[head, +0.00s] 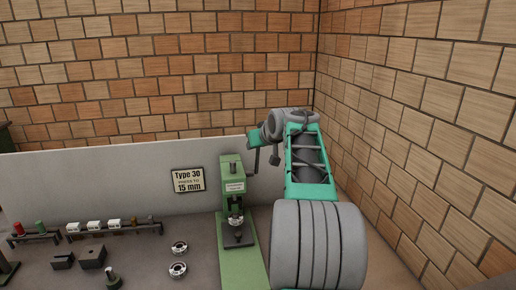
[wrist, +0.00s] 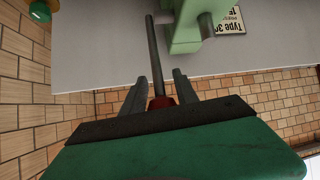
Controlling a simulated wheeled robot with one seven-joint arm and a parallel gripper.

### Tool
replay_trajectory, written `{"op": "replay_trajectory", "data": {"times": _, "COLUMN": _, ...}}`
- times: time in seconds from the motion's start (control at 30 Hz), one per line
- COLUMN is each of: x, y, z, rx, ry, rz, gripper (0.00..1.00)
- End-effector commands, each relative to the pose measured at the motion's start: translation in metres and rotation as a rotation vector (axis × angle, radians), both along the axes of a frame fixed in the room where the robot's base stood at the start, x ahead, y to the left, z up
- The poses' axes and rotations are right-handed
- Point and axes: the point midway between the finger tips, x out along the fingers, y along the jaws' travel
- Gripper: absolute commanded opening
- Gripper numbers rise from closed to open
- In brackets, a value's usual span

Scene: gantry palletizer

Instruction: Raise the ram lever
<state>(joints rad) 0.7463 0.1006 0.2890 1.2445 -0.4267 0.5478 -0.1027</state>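The green press (head: 232,178) stands on the bench, with a round metal part (head: 237,225) under its ram; part of its green body also shows in the wrist view (wrist: 185,35). The ram lever is a dark rod (wrist: 152,50) with a red knob (wrist: 162,102) at its near end. The knob lies between the fingers of my gripper (wrist: 160,76), which look closed in on it; the contact faces are partly hidden. In the head view my gripper (head: 265,158) is just right of the press head, and the lever is hard to tell from the fingers.
A sign (head: 188,180) reads "Type 30, press to 15 mm" on the grey back panel (head: 120,185). Two metal rings (head: 178,269) lie left of the press. A rack of several white parts (head: 114,226) and dark blocks (head: 92,257) stand farther left. Brick walls close the back and right.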

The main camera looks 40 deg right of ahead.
Motion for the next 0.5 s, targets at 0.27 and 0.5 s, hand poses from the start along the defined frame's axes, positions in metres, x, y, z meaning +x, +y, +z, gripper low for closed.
{"op": "replay_trajectory", "data": {"times": 0.27, "x": -0.0011, "y": -0.0015, "z": -0.0018, "rx": 0.002, "ry": 0.003, "rz": -0.001, "gripper": 0.34}}
{"op": "replay_trajectory", "data": {"times": 0.5, "x": -0.0016, "y": -0.002, "z": -0.0047, "rx": 0.004, "ry": 0.007, "rz": -0.002, "gripper": 0.34}}
